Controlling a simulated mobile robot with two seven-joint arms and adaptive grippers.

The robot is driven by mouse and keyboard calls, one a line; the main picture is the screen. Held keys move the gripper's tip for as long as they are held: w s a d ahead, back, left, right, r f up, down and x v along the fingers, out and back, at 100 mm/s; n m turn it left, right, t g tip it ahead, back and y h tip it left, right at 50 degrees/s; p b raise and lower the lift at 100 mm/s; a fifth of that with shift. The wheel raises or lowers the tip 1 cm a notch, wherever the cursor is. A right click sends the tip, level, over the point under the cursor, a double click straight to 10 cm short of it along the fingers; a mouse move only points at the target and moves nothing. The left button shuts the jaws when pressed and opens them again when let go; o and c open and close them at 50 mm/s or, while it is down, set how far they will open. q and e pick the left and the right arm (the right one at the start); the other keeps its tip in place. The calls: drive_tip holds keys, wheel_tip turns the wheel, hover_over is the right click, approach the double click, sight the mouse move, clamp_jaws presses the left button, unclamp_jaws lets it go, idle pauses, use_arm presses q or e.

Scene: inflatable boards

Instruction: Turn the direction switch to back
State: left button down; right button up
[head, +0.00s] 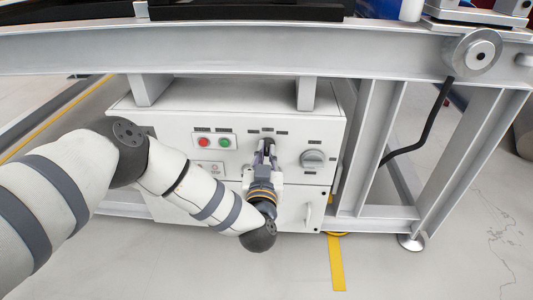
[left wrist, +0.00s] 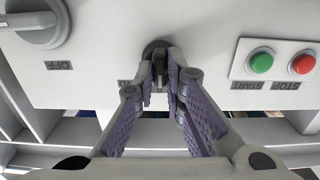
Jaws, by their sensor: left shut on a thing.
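The direction switch (head: 267,142) is a small dark knob on the upper front of a white control box, under several small labels too small to read. In the left wrist view, which is upside down, its dark round base (left wrist: 154,47) shows just beyond my fingertips. My left gripper (head: 266,153) reaches up to it from below and in front. In the left wrist view its purple-padded fingers (left wrist: 161,72) are closed around the switch's lever. The fingers hide part of the lever, so I cannot tell its exact setting. My right gripper is in neither view.
Red (head: 204,142) and green (head: 225,142) buttons sit left of the switch. A larger grey rotary knob (head: 312,159) sits to its right. The control box (head: 180,118) hangs under a grey metal frame (head: 200,55). A door handle (head: 307,215) is at lower right.

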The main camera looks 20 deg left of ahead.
use_arm(q)
drive_tip(key=n+p, duration=0.1)
drive_tip(key=n, duration=0.2)
drive_tip(key=shift+n, duration=0.4)
drive_tip(key=n+p, duration=0.1)
drive_tip(key=n, duration=0.3)
drive_tip(key=shift+s+a+f+n, duration=0.1)
drive_tip(key=shift+n, duration=0.5)
drive_tip(key=c, duration=1.7)
unclamp_jaws()
drive_tip(key=shift+o, duration=0.2)
drive_tip(key=v, duration=1.2)
